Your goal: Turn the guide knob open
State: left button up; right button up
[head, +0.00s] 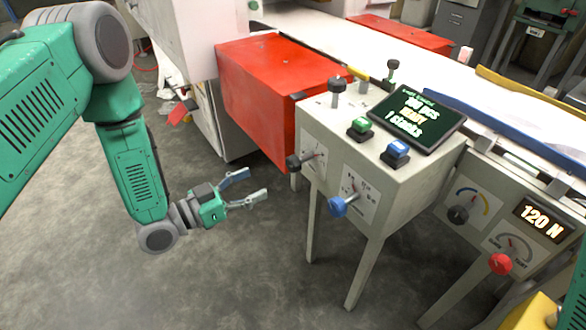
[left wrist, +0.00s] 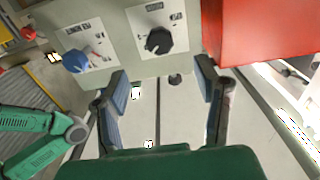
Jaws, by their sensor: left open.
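A grey control box has a black knob (head: 293,163) and a blue knob (head: 337,206) on its front. The small labels are too blurred to tell which is the guide knob. In the left wrist view the black knob (left wrist: 158,41) is ahead, between and beyond the fingertips, with its white dial plate behind it. The blue knob (left wrist: 76,62) is to its left. My left gripper (head: 257,183) is open and empty, short of the box and apart from both knobs. In the left wrist view its two fingers (left wrist: 162,82) stand wide apart. My right gripper is not in view.
A red box (head: 265,90) stands close behind the black knob. A screen (head: 415,118) and green and blue buttons (head: 396,152) are on top of the control box (head: 385,185). To the right are a red knob (head: 500,263) and a "120 N" display (head: 542,219). The floor in front is clear.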

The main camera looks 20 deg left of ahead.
aim_at(289, 167)
pick_arm(q)
jog(key=b+x, duration=0.2)
jog(key=x, duration=0.9)
jog(key=shift+w+d+b, duration=0.2)
jog(key=shift+b, duration=0.2)
jog(key=c, duration=1.2)
